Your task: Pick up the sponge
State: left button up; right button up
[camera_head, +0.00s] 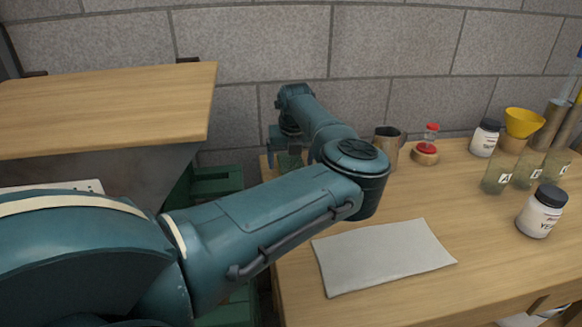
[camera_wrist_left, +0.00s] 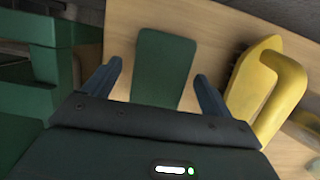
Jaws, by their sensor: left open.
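A flat green block, which looks like the sponge (camera_wrist_left: 163,68), lies on the wooden table. In the left wrist view it sits between the two fingers of my left gripper (camera_wrist_left: 158,74). The fingers are apart, with a gap on either side of the block, and are not closed on it. In the head view my left gripper (camera_head: 285,143) is at the far left corner of the table, mostly hidden by its own arm. A bit of green (camera_head: 290,161) shows just below it. My right gripper is not in view.
A yellow handled tool (camera_wrist_left: 268,88) lies close to the right finger. A metal jug (camera_head: 388,147) and a red-topped shaker (camera_head: 428,145) stand near the wall. A grey cloth (camera_head: 382,257) lies in front. Green crates (camera_head: 217,180) stand left of the table.

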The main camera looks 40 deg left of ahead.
aim_at(292, 163)
pick_arm(q)
jog(key=shift+f, duration=0.2)
jog(key=shift+c, duration=0.3)
jog(key=c, duration=1)
jog(key=shift+r+p, duration=0.3)
jog(key=shift+r, duration=0.2)
notch_tip(292, 163, up, 10)
jog(key=shift+f+b, duration=0.2)
jog(key=shift+b, duration=0.1)
jog(key=o, duration=0.3)
jog(key=shift+c, duration=1.3)
jog(key=shift+d, duration=0.1)
